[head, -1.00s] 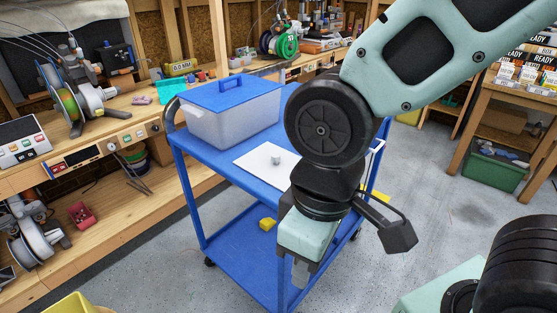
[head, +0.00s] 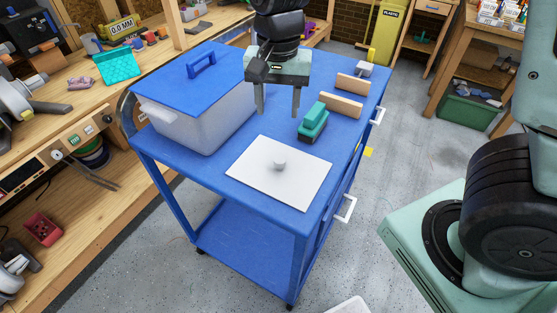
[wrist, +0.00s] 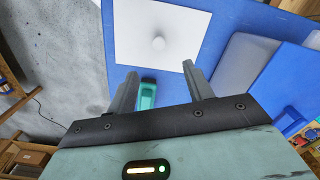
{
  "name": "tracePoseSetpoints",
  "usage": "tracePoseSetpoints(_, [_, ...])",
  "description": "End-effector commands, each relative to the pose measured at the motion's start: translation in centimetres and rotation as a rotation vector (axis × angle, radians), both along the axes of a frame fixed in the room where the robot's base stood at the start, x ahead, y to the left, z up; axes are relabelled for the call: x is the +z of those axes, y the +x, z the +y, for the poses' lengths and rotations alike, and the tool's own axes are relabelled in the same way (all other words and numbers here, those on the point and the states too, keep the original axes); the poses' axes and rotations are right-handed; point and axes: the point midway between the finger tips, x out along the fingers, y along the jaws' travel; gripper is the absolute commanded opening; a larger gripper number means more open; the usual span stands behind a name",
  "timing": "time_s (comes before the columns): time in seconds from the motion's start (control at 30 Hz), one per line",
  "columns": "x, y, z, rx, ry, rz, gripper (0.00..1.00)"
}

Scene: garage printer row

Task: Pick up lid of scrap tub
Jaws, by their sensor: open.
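A grey-white tub (head: 215,122) stands at the left of the blue cart's top. A blue lid (head: 165,82) with a raised blue handle (head: 201,65) lies on it. In the wrist view the blue lid (wrist: 282,85) and tub (wrist: 240,62) are at the right. A flat white square plate (head: 300,185) with a small round knob (head: 280,165) lies on the cart's front part; the wrist view shows this plate (wrist: 130,35) beyond my fingers. My gripper (head: 278,112) is open and empty, pointing down, right of the tub and behind the plate in the head view.
A teal-and-black brush (head: 314,122) and two tan blocks (head: 342,104) are on the cart (head: 225,185) right of my gripper. The wooden workbench (head: 110,95) runs along the left. A white handle (head: 346,210) sticks out from the cart's right side.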

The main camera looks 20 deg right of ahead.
Motion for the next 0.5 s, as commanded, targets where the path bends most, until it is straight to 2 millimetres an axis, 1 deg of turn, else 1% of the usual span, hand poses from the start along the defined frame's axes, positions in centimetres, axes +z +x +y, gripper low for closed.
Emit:
tracePoseSetpoints(0.03, [0.1,0.7,-0.5,-0.042,-0.011,-0.001,0.51])
tracePoseSetpoints(0.07, [0.0,1.0,-0.7,-0.06,-0.015,-0.003,0.51])
tracePoseSetpoints(0.17, [-1.1,1.3,-1.1,-0.088,-0.022,-0.002,0.51])
tracePoseSetpoints(0.27, [-2.9,1.2,-1.1,-0.089,-0.023,0.0,0.51])
tracePoseSetpoints(0.5, [-8.0,1.2,-1.1,-0.087,-0.021,0.0,0.51])
